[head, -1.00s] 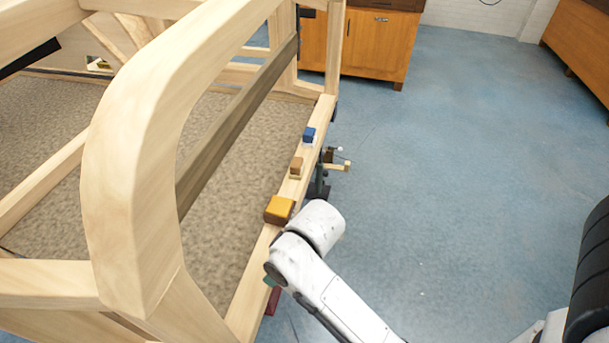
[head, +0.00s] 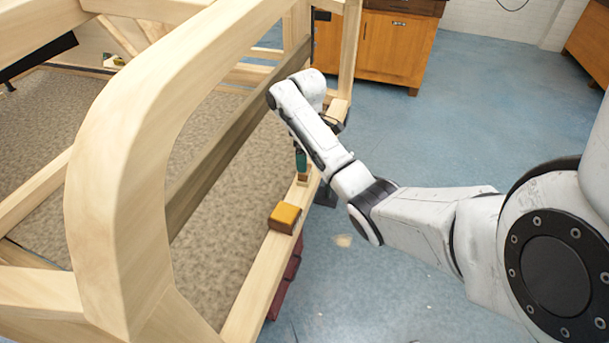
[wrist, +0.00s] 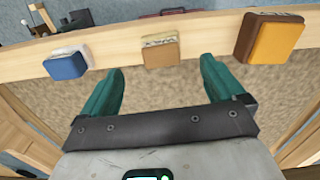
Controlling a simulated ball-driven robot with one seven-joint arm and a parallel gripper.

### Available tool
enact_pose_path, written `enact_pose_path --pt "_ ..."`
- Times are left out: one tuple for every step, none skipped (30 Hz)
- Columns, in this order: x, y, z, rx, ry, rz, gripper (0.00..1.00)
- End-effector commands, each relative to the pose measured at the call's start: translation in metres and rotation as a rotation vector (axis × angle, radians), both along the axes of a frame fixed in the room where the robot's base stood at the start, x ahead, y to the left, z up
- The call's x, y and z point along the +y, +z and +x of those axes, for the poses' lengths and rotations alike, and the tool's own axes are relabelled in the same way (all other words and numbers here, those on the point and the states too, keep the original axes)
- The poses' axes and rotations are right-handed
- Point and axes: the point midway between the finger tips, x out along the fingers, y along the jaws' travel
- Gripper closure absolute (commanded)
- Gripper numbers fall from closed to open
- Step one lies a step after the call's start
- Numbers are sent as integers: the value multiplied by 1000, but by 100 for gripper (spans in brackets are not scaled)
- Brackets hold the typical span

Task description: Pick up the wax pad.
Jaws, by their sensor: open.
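Three small pads sit in a row on the wooden rail; I cannot tell for sure which is the wax pad. In the wrist view, the middle tan-brown pad (wrist: 160,52) with a pale layer lies between and just beyond my gripper's (wrist: 160,68) open green fingertips, with nothing held. A blue pad (wrist: 67,65) with a whitish layer is to its left. A larger orange-brown pad (wrist: 268,40) is to its right. In the head view, my gripper (head: 301,162) is over the rail by the tan-brown pad (head: 302,181); the orange-brown pad (head: 284,216) is nearer. The blue pad is hidden there.
The wooden frame's thick curved post (head: 130,150) stands left of the rail (head: 262,285). A dark slat (head: 215,150) runs inside the rail. Dark red items (head: 286,280) are beside the rail below. Blue floor (head: 480,120) is open to the right.

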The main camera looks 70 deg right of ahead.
Motion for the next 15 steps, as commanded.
enact_pose_path --pt "1 -10 -1 1 -1 2 4" --pt "1 -15 -1 2 -1 3 4" --pt "1 -20 0 1 -1 1 4" --pt "1 -23 0 1 -1 1 4" --pt "1 -26 0 1 -1 1 4" --pt "0 -29 0 0 -1 0 4" --pt "0 -31 0 -1 -1 -1 4" --pt "1 -32 0 -1 -1 -1 4" --pt "1 -34 1 -1 -1 -1 4" --pt "1 -36 1 -1 -1 -1 4" --pt "1 -38 1 0 -1 -1 4" --pt "1 -43 2 0 -1 0 4" --pt "1 -47 2 1 -1 0 4" --pt "1 -51 2 1 -1 0 4" --pt "1 -57 3 1 -1 1 4"
